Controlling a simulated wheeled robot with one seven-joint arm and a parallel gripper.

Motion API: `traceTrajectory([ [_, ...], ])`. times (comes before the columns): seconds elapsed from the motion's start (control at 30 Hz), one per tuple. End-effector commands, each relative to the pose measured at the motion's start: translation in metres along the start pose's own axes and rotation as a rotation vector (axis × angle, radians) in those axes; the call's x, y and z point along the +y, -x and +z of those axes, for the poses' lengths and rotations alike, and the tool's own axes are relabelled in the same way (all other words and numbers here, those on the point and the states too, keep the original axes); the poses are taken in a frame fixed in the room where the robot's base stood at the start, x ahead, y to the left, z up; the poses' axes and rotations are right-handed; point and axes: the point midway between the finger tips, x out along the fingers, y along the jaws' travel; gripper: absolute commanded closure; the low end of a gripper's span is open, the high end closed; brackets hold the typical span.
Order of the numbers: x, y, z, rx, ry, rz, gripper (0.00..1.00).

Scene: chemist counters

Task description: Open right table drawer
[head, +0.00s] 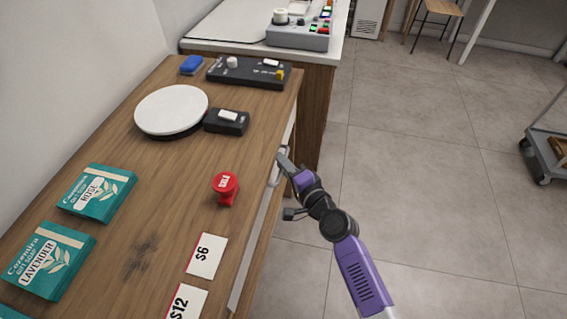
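The wooden table (150,215) fills the left half of the head view. White drawer fronts show along its right side, seen steeply from above: one stretch (288,128) toward the far end, and a pale strip (247,262) nearer to me. A small white handle (275,170) juts out from this side. My gripper (284,187) is at the table's right side, next to the handle. Its fingers look spread, one beside the handle and one lower. I cannot tell whether it touches the handle, or how far any drawer is open.
On the table are a white round plate (172,108), a red stamp-like object (226,188), teal soap packs (97,192) and black devices (248,73). Another counter (225,28) stands beyond. The tiled floor (430,170) on the right is clear up to a grey cart (545,155).

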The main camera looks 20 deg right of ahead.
Motion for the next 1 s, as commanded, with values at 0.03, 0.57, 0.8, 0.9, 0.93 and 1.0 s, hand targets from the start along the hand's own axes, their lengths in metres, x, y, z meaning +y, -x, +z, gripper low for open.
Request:
traceTrajectory([
  [0.03,0.0,0.0001,0.0,0.0,0.0,0.0,0.88],
  [0.57,0.0003,0.0005,-0.0002,0.001,0.0,0.0,1.0],
  [0.8,0.0004,0.0006,-0.0003,0.001,0.0,0.001,1.0],
  [0.9,0.0005,0.0006,-0.0003,0.001,0.0,0.001,1.0],
  [0.93,0.0005,0.0006,-0.0003,0.001,0.0,0.001,1.0],
  [1.0,0.0005,0.0006,-0.0003,0.001,0.0,0.001,1.0],
])
